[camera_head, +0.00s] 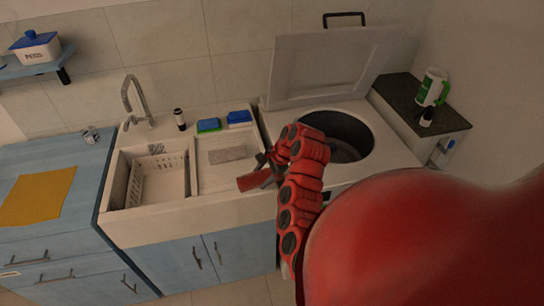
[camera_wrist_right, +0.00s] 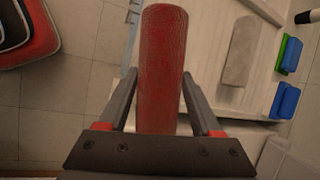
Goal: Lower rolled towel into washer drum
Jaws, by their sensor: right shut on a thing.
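The rolled towel (camera_head: 250,182) is a dark red cylinder in the grasp of my right gripper (camera_head: 266,174). In the right wrist view the towel (camera_wrist_right: 163,50) runs lengthwise between the two fingers (camera_wrist_right: 160,84). In the head view it shows over the front right of the sink's drainboard, left of the washer. The washer (camera_head: 390,151) is a white top loader with its lid (camera_head: 325,66) raised. Its round dark drum (camera_head: 350,128) is open at the top, and my right arm covers part of its left side. My left gripper is out of view.
The sink unit (camera_head: 150,225) adjoins the washer on the left, with a basket (camera_head: 158,180) in its basin. Green (camera_head: 208,125) and blue (camera_head: 239,117) sponges and a dark-capped bottle (camera_head: 180,120) stand behind. A mug (camera_head: 431,87) sits on the right-hand cabinet (camera_head: 408,95).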

